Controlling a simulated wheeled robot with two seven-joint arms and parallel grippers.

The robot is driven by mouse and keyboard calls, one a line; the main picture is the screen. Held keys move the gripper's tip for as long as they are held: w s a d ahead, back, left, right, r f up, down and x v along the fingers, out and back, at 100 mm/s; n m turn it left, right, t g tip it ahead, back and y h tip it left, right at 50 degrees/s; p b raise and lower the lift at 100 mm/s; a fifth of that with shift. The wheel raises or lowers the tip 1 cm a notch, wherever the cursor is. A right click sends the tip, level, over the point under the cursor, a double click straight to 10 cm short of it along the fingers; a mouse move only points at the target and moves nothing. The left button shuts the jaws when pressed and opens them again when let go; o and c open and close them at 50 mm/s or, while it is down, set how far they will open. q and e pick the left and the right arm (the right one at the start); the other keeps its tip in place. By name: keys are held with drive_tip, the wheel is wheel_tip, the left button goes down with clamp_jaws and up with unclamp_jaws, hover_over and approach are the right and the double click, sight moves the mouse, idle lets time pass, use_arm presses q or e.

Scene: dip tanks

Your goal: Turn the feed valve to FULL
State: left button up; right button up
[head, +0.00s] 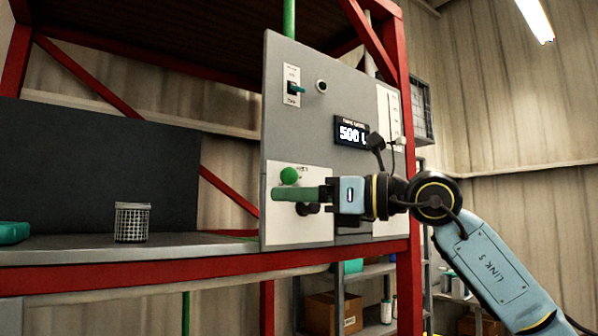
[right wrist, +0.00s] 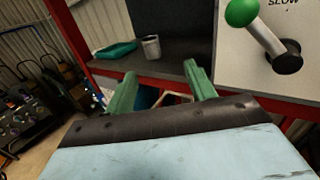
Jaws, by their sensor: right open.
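The feed valve is a lever with a green ball knob (head: 289,176) on a white plate low on the grey panel (head: 345,105). In the right wrist view its green ball (right wrist: 241,12) points up and left from a dark hub (right wrist: 288,60), with the word SLOW printed near it. My right gripper (head: 277,194) is in front of the plate, its green fingers overlapping the area just below the ball. In the right wrist view the fingers (right wrist: 160,70) are apart with nothing between them, and the lever is to their right. My left gripper is not in view.
A toggle switch (head: 296,88) and a lit display (head: 352,133) are higher on the panel. A red frame (head: 404,180) edges the panel's right.

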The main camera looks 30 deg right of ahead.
sight(296, 175)
drive_tip(key=s+d+r+m+t+h, duration=0.2)
drive_tip(key=s+d+r+t+h, duration=0.25)
drive_tip(key=d, duration=0.45)
drive_tip(key=shift+g+h, duration=0.75)
drive_tip(key=shift+g, duration=0.1)
drive_tip(key=p+x, duration=0.1)
drive_tip(key=x, duration=0.3)
drive_tip(key=p+x, duration=0.1)
drive_tip(key=x, duration=0.4)
drive_tip(key=p+x, duration=0.2)
drive_tip(key=x, duration=0.2)
drive_tip(key=shift+w+d, duration=0.25)
drive_tip(key=shift+w, duration=0.25)
clamp_jaws()
